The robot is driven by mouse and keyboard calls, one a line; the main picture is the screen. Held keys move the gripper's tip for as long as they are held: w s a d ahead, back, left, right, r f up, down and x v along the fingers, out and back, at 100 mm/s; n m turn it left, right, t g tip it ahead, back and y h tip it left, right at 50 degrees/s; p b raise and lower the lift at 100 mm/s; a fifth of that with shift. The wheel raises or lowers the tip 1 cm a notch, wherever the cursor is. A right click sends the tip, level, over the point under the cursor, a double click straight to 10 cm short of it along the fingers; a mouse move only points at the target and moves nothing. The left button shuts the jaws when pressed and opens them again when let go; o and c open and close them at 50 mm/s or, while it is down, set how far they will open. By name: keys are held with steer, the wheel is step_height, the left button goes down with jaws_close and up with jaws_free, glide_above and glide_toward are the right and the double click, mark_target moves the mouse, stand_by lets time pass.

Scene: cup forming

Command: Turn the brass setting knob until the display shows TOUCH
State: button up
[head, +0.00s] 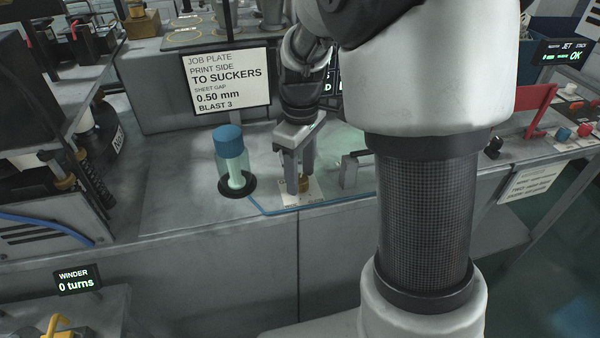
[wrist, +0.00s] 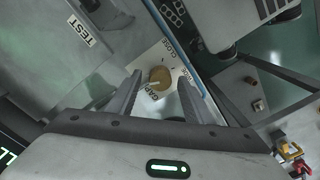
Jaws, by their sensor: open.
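The brass setting knob (head: 304,184) sits on a pale printed plate (head: 289,198) near the bench's front edge. In the wrist view the knob (wrist: 160,75) is round with a pale pointer mark, and the words CLOSE and GAP show on its plate. My gripper (head: 299,172) points down over the knob, its fingers open. In the wrist view the two fingers stand on either side of the knob, with gaps visible; I cannot tell whether either touches it. A dark display (head: 329,86) behind my arm is mostly hidden, so its word cannot be read.
A clear bottle with a blue cap (head: 229,140) stands in a black ring left of my gripper. A job plate sign (head: 226,80) stands behind it. A small grey bracket (head: 349,172) is to the right. A blue strip (head: 262,210) runs along the bench's front edge.

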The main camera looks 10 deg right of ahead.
steer(key=c, duration=1.1)
steer(key=shift+o, duration=0.2)
steer(key=m+p, duration=0.1)
steer(key=m, duration=0.2)
steer(key=shift+m, duration=0.4)
steer(key=shift+m+p, duration=0.85)
steer(key=shift+m, duration=1.15)
steer(key=o, duration=1.1)
steer(key=shift+c, duration=0.2)
